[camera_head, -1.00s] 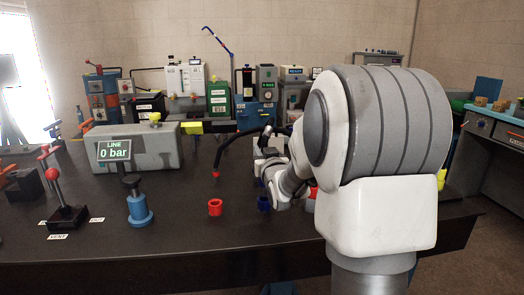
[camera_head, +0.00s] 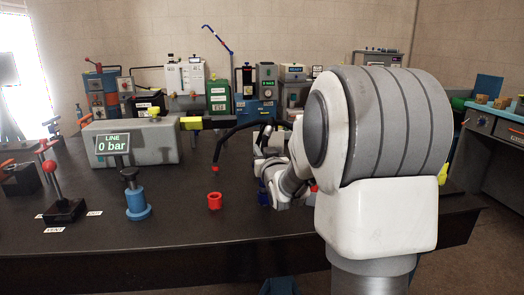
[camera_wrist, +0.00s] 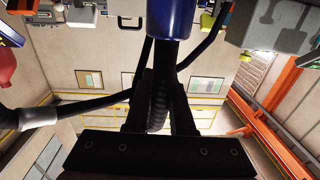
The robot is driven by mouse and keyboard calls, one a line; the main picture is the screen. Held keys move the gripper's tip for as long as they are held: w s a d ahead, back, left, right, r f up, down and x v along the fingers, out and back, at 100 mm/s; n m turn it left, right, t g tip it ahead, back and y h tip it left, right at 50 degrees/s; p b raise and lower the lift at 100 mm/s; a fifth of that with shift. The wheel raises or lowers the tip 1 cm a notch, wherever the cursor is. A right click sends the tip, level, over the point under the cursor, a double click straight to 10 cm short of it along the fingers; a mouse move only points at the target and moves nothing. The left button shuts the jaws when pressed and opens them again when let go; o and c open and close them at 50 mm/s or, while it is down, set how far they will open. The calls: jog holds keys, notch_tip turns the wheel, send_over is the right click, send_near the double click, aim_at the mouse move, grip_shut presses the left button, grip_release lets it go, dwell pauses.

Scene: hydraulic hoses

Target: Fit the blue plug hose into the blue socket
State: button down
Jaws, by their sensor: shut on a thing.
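My gripper (camera_wrist: 160,115) is shut on the black hose of the blue plug (camera_wrist: 171,18). In the wrist view the dark ribbed hose runs between the two fingers, and the blue plug body sits beyond the fingertips at the top edge, cut off by the frame. In the head view my gripper (camera_head: 270,172) is over the right half of the table, mostly hidden by my own arm. A blue piece, seemingly the blue socket (camera_head: 262,192), shows just below and left of it, partly covered. Whether plug and socket touch cannot be seen.
A red socket (camera_head: 215,201) stands on the table to the left. A red plug (camera_head: 215,168) hangs on a black hose (camera_head: 235,134) behind it. A blue pump-like post (camera_head: 136,202), a red-knobbed lever (camera_head: 63,205) and a grey gauge block (camera_head: 150,143) stand further left.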

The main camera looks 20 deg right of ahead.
jog(key=shift+f+b, duration=1)
jog(key=shift+b, duration=0.05)
jog(key=c, duration=0.7)
grip_release()
jog(key=shift+s, duration=0.2)
